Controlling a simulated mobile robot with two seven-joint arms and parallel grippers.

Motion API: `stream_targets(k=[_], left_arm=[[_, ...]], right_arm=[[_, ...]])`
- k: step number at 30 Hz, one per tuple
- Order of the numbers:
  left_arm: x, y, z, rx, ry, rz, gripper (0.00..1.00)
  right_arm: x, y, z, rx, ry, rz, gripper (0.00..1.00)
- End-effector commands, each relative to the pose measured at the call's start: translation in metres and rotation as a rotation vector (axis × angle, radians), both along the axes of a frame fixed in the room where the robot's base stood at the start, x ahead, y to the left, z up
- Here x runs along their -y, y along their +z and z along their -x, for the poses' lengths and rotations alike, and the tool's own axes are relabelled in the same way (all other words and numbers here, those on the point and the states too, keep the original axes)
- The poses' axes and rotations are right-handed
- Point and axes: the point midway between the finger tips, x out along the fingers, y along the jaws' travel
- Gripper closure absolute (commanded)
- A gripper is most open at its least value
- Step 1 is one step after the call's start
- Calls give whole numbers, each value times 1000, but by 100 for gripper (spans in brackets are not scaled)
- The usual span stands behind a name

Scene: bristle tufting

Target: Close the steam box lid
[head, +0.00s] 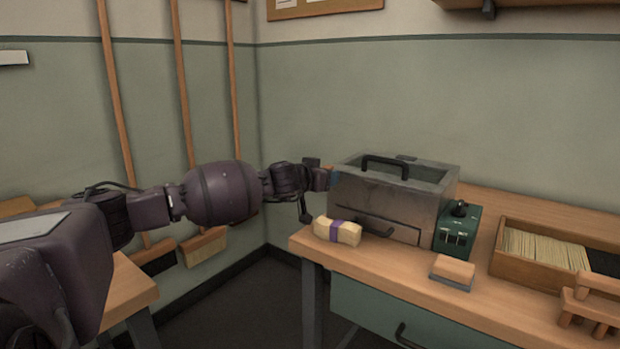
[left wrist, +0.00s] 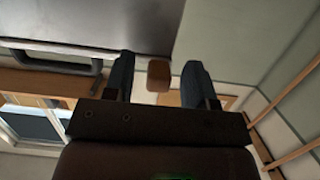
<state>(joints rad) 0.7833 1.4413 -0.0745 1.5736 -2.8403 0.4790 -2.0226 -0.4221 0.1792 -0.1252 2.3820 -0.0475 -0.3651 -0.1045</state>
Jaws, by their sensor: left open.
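The steam box (head: 375,205) is a grey metal box on the wooden bench in the head view. A black bar handle (head: 385,163) stands at its top, and the top looks recessed at the right. I cannot tell exactly how the lid sits. My left gripper (head: 334,180) is at the box's upper left edge. In the left wrist view, the left gripper's fingers (left wrist: 158,82) are apart. A small brown block (left wrist: 158,70) shows between them, beside a grey metal panel (left wrist: 100,18); contact is unclear. A black handle (left wrist: 50,62) also shows there. My right gripper is out of view.
A yellowish bundle with a purple band (head: 338,231) lies before the box. A green control box (head: 458,228) stands right of it, with a small block (head: 452,271) in front. A bristle tray (head: 500,262) is further right. Brooms (head: 205,245) lean at the left wall.

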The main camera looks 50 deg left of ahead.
Motion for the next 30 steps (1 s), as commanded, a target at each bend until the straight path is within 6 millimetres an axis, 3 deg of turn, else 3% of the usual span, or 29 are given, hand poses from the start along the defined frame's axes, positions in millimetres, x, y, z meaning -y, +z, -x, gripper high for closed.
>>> stream_targets(k=[24,30], left_arm=[[17,21,85,2,0,1,49],[20,22,97,0,0,0,49]], right_arm=[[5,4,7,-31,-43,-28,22],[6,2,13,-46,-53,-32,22]])
